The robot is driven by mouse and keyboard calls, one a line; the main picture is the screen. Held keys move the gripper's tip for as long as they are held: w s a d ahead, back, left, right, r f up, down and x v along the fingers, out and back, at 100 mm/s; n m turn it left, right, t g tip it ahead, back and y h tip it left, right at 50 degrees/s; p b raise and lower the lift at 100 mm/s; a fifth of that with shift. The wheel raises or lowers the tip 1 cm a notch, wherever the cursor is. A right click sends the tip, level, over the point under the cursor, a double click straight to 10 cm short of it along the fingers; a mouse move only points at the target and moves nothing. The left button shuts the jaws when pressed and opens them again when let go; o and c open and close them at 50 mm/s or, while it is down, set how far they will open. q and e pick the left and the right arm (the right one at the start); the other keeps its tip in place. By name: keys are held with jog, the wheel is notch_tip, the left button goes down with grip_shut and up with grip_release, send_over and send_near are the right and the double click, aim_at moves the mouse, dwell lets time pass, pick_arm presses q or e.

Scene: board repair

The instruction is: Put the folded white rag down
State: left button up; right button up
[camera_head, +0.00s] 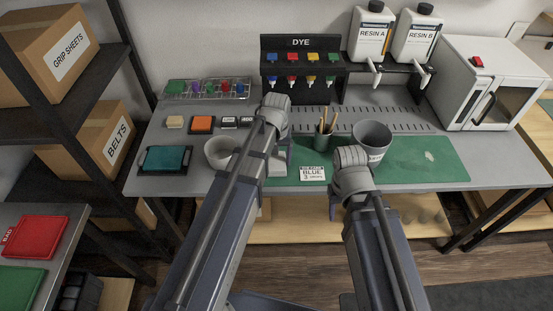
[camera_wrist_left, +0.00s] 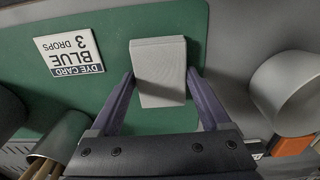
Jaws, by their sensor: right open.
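The folded white rag (camera_wrist_left: 160,80) is a pale grey-white block in the left wrist view, between the two purple fingers of my left gripper (camera_wrist_left: 160,74). The fingertips meet its two sides. It is over the green mat (camera_wrist_left: 110,25); whether it touches the mat is hard to tell. In the head view the rag (camera_head: 279,160) is partly hidden behind my left arm. My right gripper (camera_head: 341,203) is open at the mat's front edge, in front of the grey cup; its fingers are mostly hidden.
The dye card (camera_head: 312,174) lies on the mat, with a pencil cup (camera_head: 325,140) behind it. A grey cup (camera_head: 372,138) stands right, a white bowl (camera_head: 221,152) left. The teal pad (camera_head: 166,159) is further left. The mat's right part is free.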

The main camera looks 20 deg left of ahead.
aim_at(276, 161)
pick_arm(q)
jog(key=shift+o, duration=1.4)
jog(key=shift+r, duration=0.1)
notch_tip(276, 161, up, 12)
jog(key=p, duration=1.3)
jog(key=s+d+m+y, duration=0.1)
jog(key=s+d+m, duration=0.6)
jog(key=s+d, duration=0.3)
jog(key=s, duration=0.4)
jog(key=shift+s+d+b, duration=0.15)
jog(key=shift+d+b, duration=0.1)
jog(key=shift+b, duration=0.05)
jog(key=shift+r, duration=0.1)
